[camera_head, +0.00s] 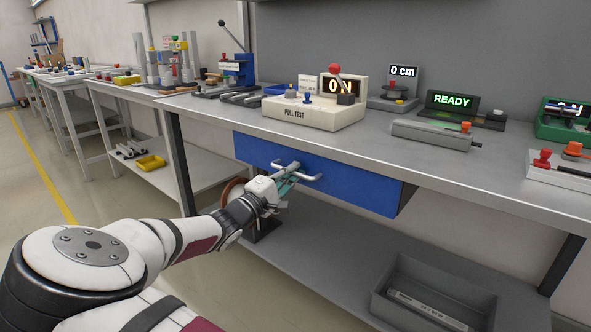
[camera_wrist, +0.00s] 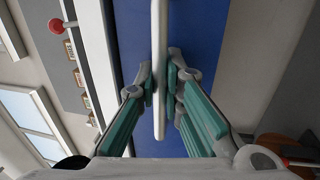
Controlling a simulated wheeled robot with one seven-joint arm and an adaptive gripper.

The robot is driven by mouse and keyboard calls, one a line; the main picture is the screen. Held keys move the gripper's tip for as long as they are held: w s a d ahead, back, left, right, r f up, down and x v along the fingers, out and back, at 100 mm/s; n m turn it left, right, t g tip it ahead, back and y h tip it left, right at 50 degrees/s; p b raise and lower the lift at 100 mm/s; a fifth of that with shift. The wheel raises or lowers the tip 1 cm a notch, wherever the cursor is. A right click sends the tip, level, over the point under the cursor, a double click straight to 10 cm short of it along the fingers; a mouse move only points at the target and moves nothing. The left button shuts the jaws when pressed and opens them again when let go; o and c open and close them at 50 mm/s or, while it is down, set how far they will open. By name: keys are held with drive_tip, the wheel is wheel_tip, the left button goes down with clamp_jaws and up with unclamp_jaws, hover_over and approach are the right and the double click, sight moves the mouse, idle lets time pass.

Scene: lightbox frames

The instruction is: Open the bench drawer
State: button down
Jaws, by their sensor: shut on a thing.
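The blue bench drawer (camera_head: 352,181) is under the grey worktop. Its front looks about flush beneath the bench edge; I cannot tell whether it stands out a little. A pale bar handle (camera_head: 312,177) runs across the drawer front. My gripper (camera_head: 290,176) is at the handle's left part, partly hiding it. In the wrist view the handle (camera_wrist: 160,50) runs up and down between my green-grey fingers (camera_wrist: 160,83), with the blue drawer front (camera_wrist: 200,40) behind it. The fingers are closed around the bar.
The bench top (camera_head: 400,158) carries a white pull test box (camera_head: 315,112), a READY display (camera_head: 452,101) and a grey cylinder (camera_head: 435,134). A grey bin (camera_head: 400,315) stands on the lower shelf (camera_head: 330,265) below the drawer. Open floor lies at the left.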

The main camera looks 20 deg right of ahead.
drive_tip(key=r+p+v, duration=0.3)
drive_tip(key=p+v, duration=0.2)
drive_tip(key=v, duration=1.1)
drive_tip(key=shift+s+a, duration=0.25)
drive_tip(key=shift+a, duration=0.05)
drive_tip(key=c, duration=2)
unclamp_jaws()
drive_tip(key=shift+o, duration=0.2)
drive_tip(key=shift+a, duration=0.1)
drive_tip(key=v, duration=1.2)
